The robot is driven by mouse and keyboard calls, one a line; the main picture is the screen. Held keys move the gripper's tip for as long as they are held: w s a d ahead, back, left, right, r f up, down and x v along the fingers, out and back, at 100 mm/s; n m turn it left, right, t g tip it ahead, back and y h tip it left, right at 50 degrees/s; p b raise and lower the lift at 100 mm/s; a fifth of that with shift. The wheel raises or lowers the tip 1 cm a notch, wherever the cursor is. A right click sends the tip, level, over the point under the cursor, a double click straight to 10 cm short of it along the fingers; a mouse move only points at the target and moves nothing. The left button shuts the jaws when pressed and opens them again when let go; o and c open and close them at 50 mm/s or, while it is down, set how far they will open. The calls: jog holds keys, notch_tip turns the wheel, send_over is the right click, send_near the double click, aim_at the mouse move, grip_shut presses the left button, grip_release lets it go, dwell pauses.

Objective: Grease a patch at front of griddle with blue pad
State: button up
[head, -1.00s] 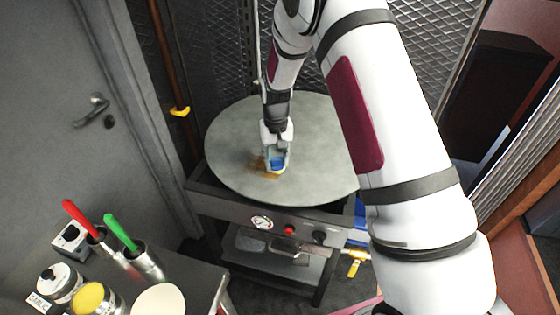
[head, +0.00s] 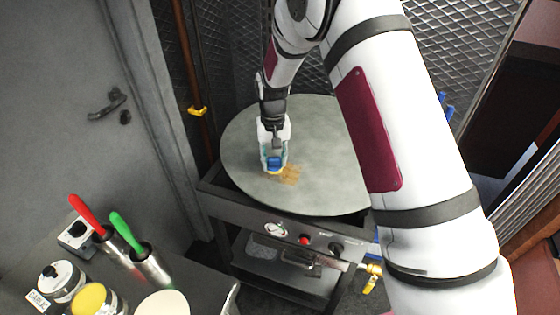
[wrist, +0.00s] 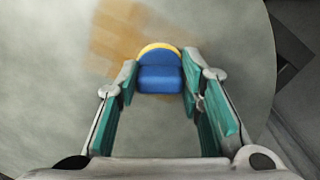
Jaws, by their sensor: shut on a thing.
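The blue pad (wrist: 160,78) has a yellow edge at its bottom and sits between my gripper's fingers. My gripper (head: 273,163) is shut on the pad and points down at the front left part of the round grey griddle (head: 325,130). The pad is at the griddle surface; I cannot tell whether it touches. A brownish-yellow greased patch (head: 291,174) lies just right of the pad in the head view. In the wrist view the patch (wrist: 122,38) shows beyond the pad and to its left. My arm hides the right side of the griddle.
The griddle stand (head: 290,232) has a gauge and knobs on its front. A side counter (head: 200,280) at lower left holds red-handled (head: 86,214) and green-handled (head: 126,232) tools and jars. A mesh wall stands behind, a grey door at left.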

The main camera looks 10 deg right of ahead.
jog(key=shift+w+a+f+b, duration=0.1)
jog(key=shift+w+a+b, duration=0.5)
jog(key=shift+a, duration=0.3)
jog(key=shift+w+a+b, duration=0.5)
jog(key=shift+a+b, duration=0.05)
jog(key=shift+a, duration=0.3)
jog(key=shift+w+d+b, duration=0.35)
jog(key=shift+w+b, duration=0.15)
jog(key=shift+w, duration=0.05)
jog(key=shift+s+d+r+p, duration=0.15)
jog(key=shift+s+d+p, duration=0.3)
jog(key=shift+d, duration=0.3)
jog(key=shift+s+d+r+p, duration=0.1)
jog(key=shift+s+d+p, duration=0.3)
jog(key=shift+d, duration=0.3)
jog(key=shift+s+d+f+p, duration=0.1)
jog(key=shift+s+d+p, duration=0.35)
jog(key=shift+s+d, duration=0.6)
jog(key=shift+s+d+f+p, duration=0.1)
jog(key=shift+s+d+p, duration=0.4)
jog(key=shift+d, duration=0.9)
jog(key=shift+s+d+f+p, duration=0.1)
jog(key=shift+s+d+p, duration=0.25)
jog(key=shift+s+d, duration=0.7)
jog(key=shift+w+d, duration=0.2)
jog(key=shift+r, duration=0.15)
jog(key=shift+w+r+p, duration=0.1)
jog(key=shift+r+p, duration=0.5)
jog(key=shift+r, duration=2.35)
